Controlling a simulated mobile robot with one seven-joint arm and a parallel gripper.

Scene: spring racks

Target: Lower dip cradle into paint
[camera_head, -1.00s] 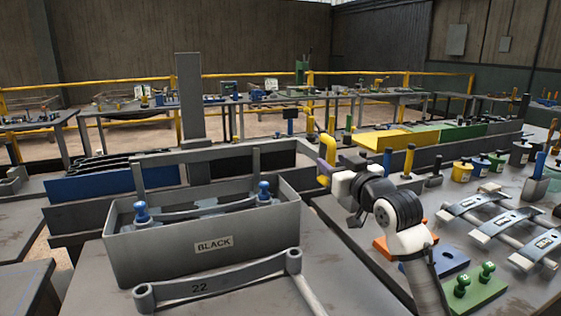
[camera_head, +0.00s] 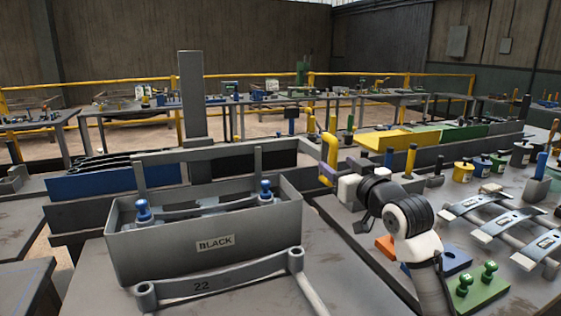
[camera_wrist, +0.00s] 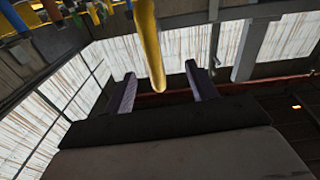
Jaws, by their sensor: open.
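The dip cradle's crossbar (camera_head: 215,152) and two uprights stand over the grey tank (camera_head: 170,255) labelled BLACK. A grey leaf spring (camera_head: 210,208) with a blue knob (camera_head: 142,211) at each end sits around the tank's rim level. The paint is hidden by the tank walls. A yellow handle (camera_head: 330,148) stands right of the tank; a yellow bar also shows in the wrist view (camera_wrist: 150,45). My gripper (camera_head: 341,168) is open beside the handle. In the wrist view, its purple fingers (camera_wrist: 163,88) are apart, with the bar's end appearing between them; contact is unclear.
A curved grey spring marked 22 (camera_head: 215,279) lies in front of the tank. The right bench holds a green block (camera_head: 478,288), several leaf springs (camera_head: 515,223) and paint pots (camera_head: 463,170). A tall grey post (camera_head: 192,95) stands behind the tank.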

